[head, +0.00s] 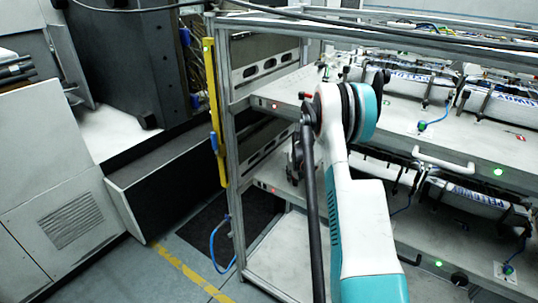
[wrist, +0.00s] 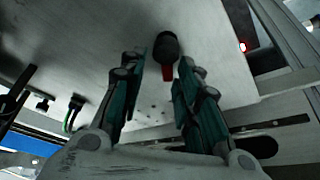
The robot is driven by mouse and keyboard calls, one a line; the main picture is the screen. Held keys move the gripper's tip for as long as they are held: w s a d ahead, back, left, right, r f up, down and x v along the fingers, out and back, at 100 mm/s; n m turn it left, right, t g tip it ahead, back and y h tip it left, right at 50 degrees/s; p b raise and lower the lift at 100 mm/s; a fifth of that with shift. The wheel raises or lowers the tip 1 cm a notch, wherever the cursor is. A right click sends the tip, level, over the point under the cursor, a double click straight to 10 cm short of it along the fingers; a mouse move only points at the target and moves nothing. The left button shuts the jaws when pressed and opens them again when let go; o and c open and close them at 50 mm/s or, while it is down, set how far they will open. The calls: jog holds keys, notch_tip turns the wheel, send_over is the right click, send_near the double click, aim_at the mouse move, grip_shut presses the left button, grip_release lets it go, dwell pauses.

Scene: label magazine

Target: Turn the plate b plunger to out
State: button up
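In the wrist view a plunger with a dark rounded knob (wrist: 166,46) and a red part below it sits on a pale plate (wrist: 95,35). My gripper (wrist: 157,72) is open, one finger on each side of the red part, with gaps showing on both sides. Nothing is held. I cannot tell how deep the fingers reach beside the plunger. In the head view my gripper (head: 296,158) is partly hidden behind my arm, at the left end of the rack between the upper and lower plates. I see no readable plate letter.
The rack has an upper plate (head: 425,140) and a lower plate (head: 440,240), both carrying printed units and hoses. A metal post (head: 228,150) with a yellow strip (head: 212,105) stands left. A white handle (head: 443,163) juts from the upper plate. Free floor lies left.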

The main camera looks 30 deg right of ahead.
jog(key=m, duration=0.1)
jog(key=m+g+h+p, duration=0.1)
jog(key=m, duration=0.3)
jog(key=shift+s+d+h+p, duration=0.25)
jog(key=shift+d+h+p, duration=0.05)
jog(key=shift+p, duration=0.1)
jog(key=shift+s+r+m+g, duration=0.1)
jog(key=shift+r+m+g, duration=0.2)
jog(key=shift+m, duration=0.3)
jog(key=p+v, duration=0.3)
jog(key=v, duration=1.1)
jog(key=s+a+r+n, duration=0.3)
jog(key=a+r, duration=0.2)
jog(key=a, duration=0.3)
jog(key=s+a+r+n+b, duration=0.1)
jog(key=s+a+r+n, duration=0.3)
jog(key=a, duration=0.5)
notch_tip(320, 180, up, 2)
jog(key=shift+s+r, duration=0.1)
jog(key=shift+s, duration=0.05)
jog(key=shift+a, duration=0.15)
